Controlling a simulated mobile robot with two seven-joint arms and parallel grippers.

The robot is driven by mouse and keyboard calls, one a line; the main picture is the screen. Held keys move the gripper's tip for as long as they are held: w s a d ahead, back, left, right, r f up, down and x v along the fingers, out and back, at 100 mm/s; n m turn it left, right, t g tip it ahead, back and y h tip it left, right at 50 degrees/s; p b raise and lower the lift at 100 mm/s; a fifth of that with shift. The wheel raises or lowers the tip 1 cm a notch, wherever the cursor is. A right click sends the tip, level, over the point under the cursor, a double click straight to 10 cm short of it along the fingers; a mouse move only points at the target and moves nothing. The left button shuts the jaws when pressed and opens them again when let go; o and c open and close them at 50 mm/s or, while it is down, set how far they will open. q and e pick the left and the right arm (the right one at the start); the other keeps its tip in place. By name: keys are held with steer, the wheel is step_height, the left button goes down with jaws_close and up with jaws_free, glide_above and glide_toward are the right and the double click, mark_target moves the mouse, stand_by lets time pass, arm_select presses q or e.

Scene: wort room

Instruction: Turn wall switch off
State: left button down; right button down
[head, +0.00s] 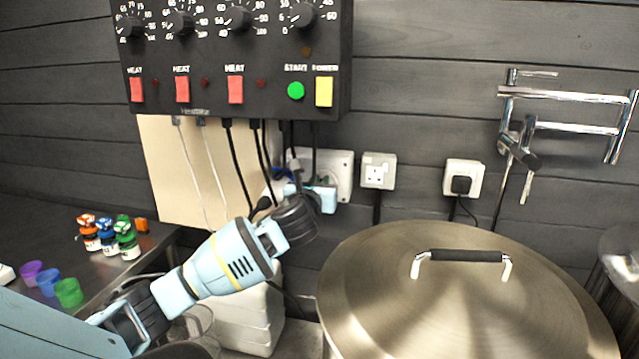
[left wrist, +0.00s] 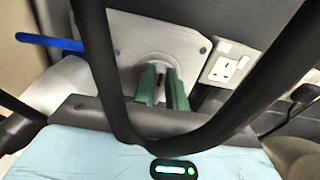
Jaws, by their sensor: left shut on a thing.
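The wall switch (head: 344,166) is a white plate on the dark wall below the control panel, partly hidden behind cables and my left gripper (head: 291,180). In the left wrist view the plate (left wrist: 192,45) fills the upper middle, with a round raised part at its centre. My left gripper (left wrist: 163,87) has its two green fingers closed on the switch's small central knob (left wrist: 160,74). The fingers hide most of the knob, so its turned position is hard to tell. My right gripper is in neither view.
Black cables (head: 239,165) hang beside my gripper from the control panel (head: 230,60). Sockets (head: 379,171) sit to the right. A large lidded kettle (head: 450,290) stands at front right. A bench (head: 120,275) with small bottles and cups is at left.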

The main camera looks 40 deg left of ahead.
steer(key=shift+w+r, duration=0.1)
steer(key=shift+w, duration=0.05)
arm_select(q)
steer(key=shift+r+n+p, duration=0.15)
steer(key=shift+n+p, duration=0.15)
steer(key=shift+n, duration=0.1)
steer(key=shift+s+a+r+n+p, duration=0.1)
steer(key=shift+n+p, duration=0.2)
steer(key=shift+n, duration=0.25)
steer(key=shift+s+a+n+p, duration=0.1)
steer(key=shift+n+p, duration=0.2)
steer(key=shift+n, duration=0.25)
steer(key=n, duration=0.5)
steer(key=a+f+n, duration=0.1)
steer(key=n, duration=0.4)
steer(key=f+n+p, duration=0.1)
steer(key=n, duration=0.3)
steer(key=shift+s+a+f+n, duration=0.2)
steer(key=shift+s+f+n, duration=0.1)
steer(key=shift+n, duration=0.1)
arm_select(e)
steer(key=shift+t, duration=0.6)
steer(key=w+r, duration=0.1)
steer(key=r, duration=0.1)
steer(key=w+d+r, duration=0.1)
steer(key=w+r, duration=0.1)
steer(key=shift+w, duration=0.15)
